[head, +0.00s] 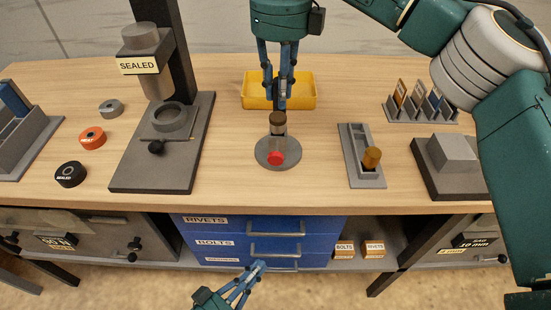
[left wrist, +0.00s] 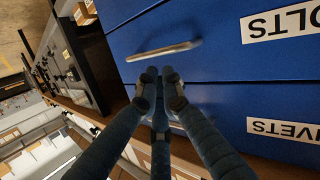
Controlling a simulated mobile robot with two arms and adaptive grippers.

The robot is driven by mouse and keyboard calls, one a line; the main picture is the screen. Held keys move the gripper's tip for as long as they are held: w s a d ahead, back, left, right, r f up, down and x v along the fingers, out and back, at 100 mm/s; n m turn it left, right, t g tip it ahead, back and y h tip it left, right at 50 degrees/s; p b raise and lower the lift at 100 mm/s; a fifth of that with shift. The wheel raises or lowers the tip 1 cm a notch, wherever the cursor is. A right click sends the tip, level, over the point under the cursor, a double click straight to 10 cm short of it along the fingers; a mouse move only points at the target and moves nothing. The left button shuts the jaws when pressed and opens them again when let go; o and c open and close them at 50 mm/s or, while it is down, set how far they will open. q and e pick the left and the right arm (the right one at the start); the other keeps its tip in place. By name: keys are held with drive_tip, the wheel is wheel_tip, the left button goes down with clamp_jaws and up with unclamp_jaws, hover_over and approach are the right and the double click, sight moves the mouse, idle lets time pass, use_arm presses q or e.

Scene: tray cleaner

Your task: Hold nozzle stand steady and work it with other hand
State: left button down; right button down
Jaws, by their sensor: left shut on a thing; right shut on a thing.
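The nozzle stand (head: 264,153) is upright on the table, with a round grey base, a red knob (head: 275,158) at its front and a post with a dark brown top. My right gripper (head: 280,104) comes down from above and is shut at the top of the post; its fingers hide the exact grip. My left gripper (head: 259,265) is low in front of the blue drawers, far from the stand. In the left wrist view its fingertips (left wrist: 161,76) are together below a drawer handle (left wrist: 164,51); what they grip is hidden.
A yellow tray (head: 279,104) is behind the stand. A dark press marked SEALED (head: 112,178) stands left, and a grey holder (head: 367,183) with an orange-brown knob stands right. Blue drawers (head: 193,237) are under the table edge. Bare tabletop surrounds the stand.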

sight(276, 151)
use_arm(q)
drive_tip(key=s+d+r+m+t+h, duration=0.1)
drive_tip(key=s+d+r+t+h, duration=0.1)
drive_tip(key=r, duration=1.3)
drive_tip(key=s+d+r+m+t+h, duration=0.1)
drive_tip(key=s+d+r+t+h, duration=0.1)
drive_tip(key=r, duration=1.3)
drive_tip(key=t+h, duration=0.1)
drive_tip(key=h, duration=0.1)
drive_tip(key=shift+d+m+h, duration=0.3)
drive_tip(key=shift+d+m, duration=0.1)
drive_tip(key=shift+w, duration=0.2)
drive_tip(key=w, duration=0.8)
drive_tip(key=shift+w+d, duration=0.3)
drive_tip(key=shift+w, duration=0.1)
drive_tip(key=shift+w, duration=0.3)
drive_tip(key=shift+w+d, duration=0.1)
drive_tip(key=shift+w, duration=0.9)
